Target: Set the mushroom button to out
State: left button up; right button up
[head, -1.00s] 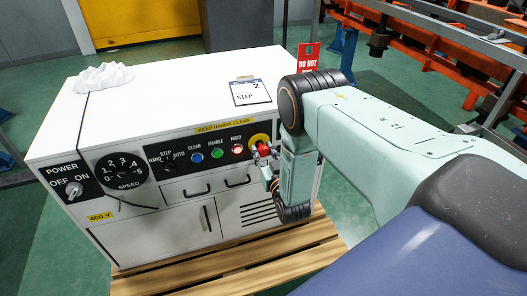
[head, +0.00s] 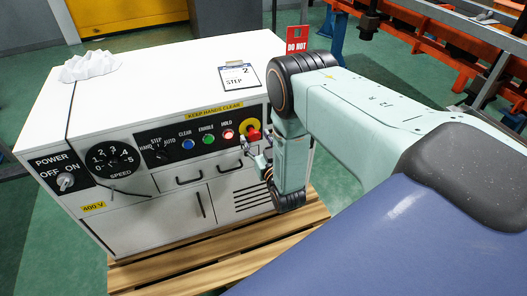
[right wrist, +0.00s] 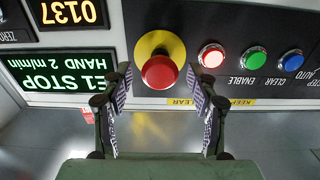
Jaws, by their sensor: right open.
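The red mushroom button (head: 253,134) sits on a yellow round plate at the right end of the cabinet's control panel. In the right wrist view the red button (right wrist: 160,72) stands out from its yellow plate (right wrist: 150,46), ahead of the fingertips and between them sideways. My right gripper (right wrist: 160,82) is open, with one finger on each side and nothing between them. In the head view my right gripper (head: 254,147) is just in front of and below the button. Whether a fingertip touches the button cannot be told. My left gripper is not in view.
The panel has red (right wrist: 211,55), green (right wrist: 253,59) and blue (right wrist: 291,61) buttons beside the mushroom button. Two displays (right wrist: 62,75) are on its other side. A crumpled white cloth (head: 90,66) and a STEP card (head: 239,77) lie on the cabinet top.

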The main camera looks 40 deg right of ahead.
jog(key=v, duration=1)
jog(key=shift+s, duration=0.2)
jog(key=shift+f, duration=0.1)
